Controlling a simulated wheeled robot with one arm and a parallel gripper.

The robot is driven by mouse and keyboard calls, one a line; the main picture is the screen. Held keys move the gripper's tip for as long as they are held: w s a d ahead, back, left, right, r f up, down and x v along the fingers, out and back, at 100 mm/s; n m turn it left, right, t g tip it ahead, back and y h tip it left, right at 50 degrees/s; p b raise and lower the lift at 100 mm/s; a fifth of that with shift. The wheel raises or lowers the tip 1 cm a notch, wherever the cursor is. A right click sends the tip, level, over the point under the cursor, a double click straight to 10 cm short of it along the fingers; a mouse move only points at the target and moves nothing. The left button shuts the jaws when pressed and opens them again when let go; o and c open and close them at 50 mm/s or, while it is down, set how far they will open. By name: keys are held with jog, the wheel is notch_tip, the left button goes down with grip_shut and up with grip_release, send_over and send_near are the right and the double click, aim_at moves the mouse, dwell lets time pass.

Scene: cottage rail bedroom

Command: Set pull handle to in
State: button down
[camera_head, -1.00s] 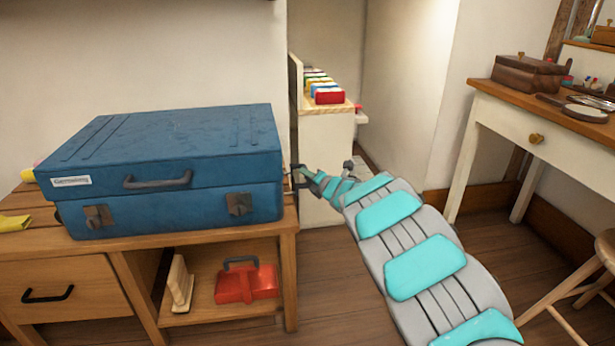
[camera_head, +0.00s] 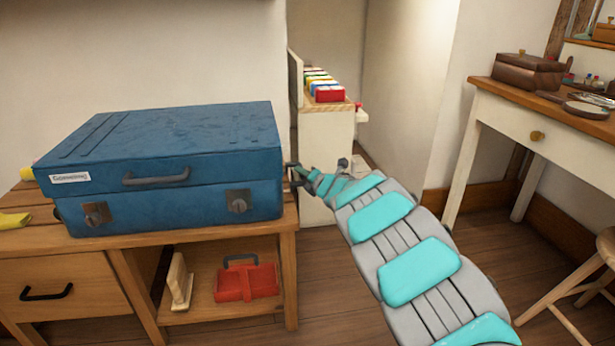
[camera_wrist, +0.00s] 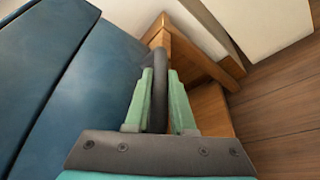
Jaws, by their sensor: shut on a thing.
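A blue suitcase (camera_head: 170,145) lies flat on a wooden bench, and its blue side fills the left of the wrist view (camera_wrist: 75,90). A dark pull handle (camera_wrist: 158,95) stands out at the suitcase's right end. My gripper (camera_head: 292,172) is at that end, low beside the suitcase. In the wrist view its two green fingers (camera_wrist: 162,92) are on either side of the dark handle and shut on it. The handle is mostly hidden by my gripper in the head view, and how far it stands out is hard to tell.
The wooden bench (camera_head: 288,228) holds a red caddy (camera_head: 247,283) on its shelf. A white cabinet (camera_head: 327,150) with colored files stands behind my gripper. A white dressing table (camera_head: 505,130) and a stool (camera_head: 597,265) stand at right. Floor (camera_head: 345,300) is clear between.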

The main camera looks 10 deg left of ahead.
aim_at(304, 181)
jog(key=a, duration=0.2)
jog(key=shift+s+a+b, duration=0.3)
jog(key=shift+s+b, duration=0.1)
jog(key=c, duration=0.8)
grip_release()
jog(key=shift+a, duration=0.1)
jog(key=shift+o, duration=0.2)
jog(key=shift+s, duration=0.1)
jog(key=v, duration=0.7)
jog(key=shift+s+r, duration=0.15)
jog(key=shift+s, duration=0.1)
